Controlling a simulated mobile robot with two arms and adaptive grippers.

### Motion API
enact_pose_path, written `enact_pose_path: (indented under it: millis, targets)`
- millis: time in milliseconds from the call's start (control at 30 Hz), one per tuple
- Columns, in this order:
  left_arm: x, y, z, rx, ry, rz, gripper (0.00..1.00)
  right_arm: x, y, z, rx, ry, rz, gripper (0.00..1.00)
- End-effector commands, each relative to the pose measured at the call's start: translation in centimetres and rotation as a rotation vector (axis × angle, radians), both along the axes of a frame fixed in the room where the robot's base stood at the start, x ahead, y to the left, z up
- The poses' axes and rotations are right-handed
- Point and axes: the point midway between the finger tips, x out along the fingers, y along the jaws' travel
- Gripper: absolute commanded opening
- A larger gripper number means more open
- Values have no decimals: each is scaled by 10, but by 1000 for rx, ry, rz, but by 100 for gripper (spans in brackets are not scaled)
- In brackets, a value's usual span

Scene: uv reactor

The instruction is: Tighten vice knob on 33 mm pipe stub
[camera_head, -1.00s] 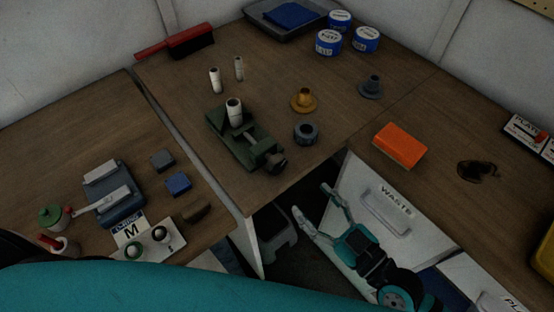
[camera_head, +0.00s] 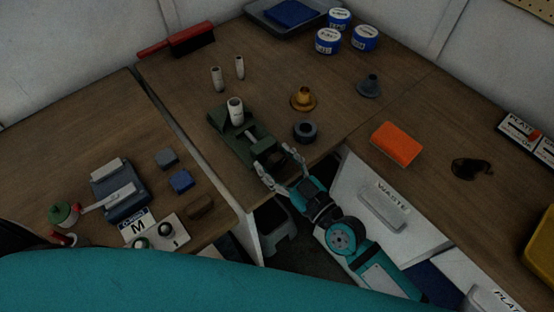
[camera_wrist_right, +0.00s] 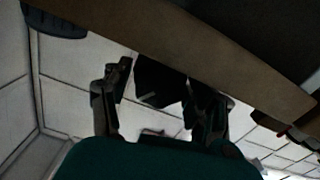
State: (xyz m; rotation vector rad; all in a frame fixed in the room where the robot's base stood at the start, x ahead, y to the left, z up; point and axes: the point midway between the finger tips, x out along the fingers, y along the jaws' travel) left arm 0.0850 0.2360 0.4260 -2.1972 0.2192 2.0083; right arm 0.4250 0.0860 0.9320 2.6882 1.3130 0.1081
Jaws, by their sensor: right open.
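The green vice (camera_head: 230,142) stands near the front edge of the middle table. A white pipe stub (camera_head: 235,112) stands upright in it. The vice's dark knob (camera_head: 270,158) faces the front edge, partly hidden by my right gripper. My right gripper (camera_head: 274,160) is open, with one finger on each side of the knob; I cannot tell whether they touch it. In the right wrist view, a dark shape (camera_wrist_right: 158,82), seemingly the knob, shows between the spread fingers, under the table edge. My left gripper is not in view.
A dark grey ring (camera_head: 305,131) and a brass flanged part (camera_head: 303,98) stand right of the vice. Two more white stubs (camera_head: 217,78) stand behind it. The table edge (camera_wrist_right: 220,50) runs close above my fingers. An orange block (camera_head: 397,144) lies to the right.

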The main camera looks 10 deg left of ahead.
Motion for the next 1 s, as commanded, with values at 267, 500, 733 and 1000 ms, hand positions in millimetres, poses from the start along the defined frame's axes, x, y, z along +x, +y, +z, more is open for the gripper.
enact_pose_path:
  millis: [267,500,733,1000]
  targets:
    - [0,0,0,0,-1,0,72,0,0,0,0,0,0,26]
    - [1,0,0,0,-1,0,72,0,-1,0,5,6,0,16]
    - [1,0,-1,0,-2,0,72,0,-1,0,52,66,0,16]
    - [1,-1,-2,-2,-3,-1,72,0,-1,0,170,217,0,16]
